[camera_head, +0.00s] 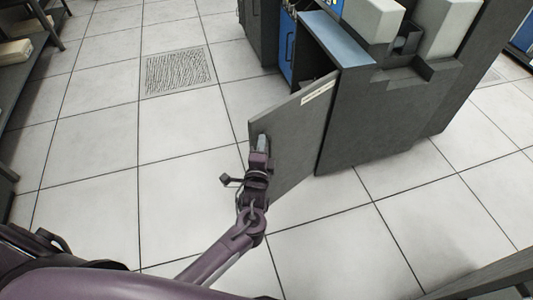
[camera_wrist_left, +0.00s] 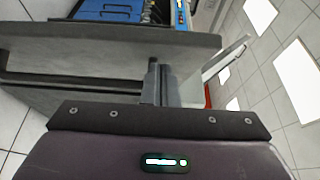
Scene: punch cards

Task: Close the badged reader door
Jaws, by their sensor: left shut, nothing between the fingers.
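The reader door (camera_head: 300,125) is a flat grey panel with a pale label strip (camera_head: 317,92) near its top edge. It stands open, angled out to the left from the dark grey reader cabinet (camera_head: 375,120). My left gripper (camera_head: 262,142) is shut and empty, its fingertips overlapping the door's free left end in the head view. Whether they touch the door, I cannot tell. In the left wrist view the shut fingers (camera_wrist_left: 161,86) point at a grey panel (camera_wrist_left: 110,45), probably the door. My right gripper is not in view.
A blue-fronted unit (camera_head: 287,45) stands behind the door, beside the reader cabinet. Shelving (camera_head: 22,50) stands at the far left. The tiled floor (camera_head: 100,190) is clear left of the door, with a perforated tile (camera_head: 178,70) further back.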

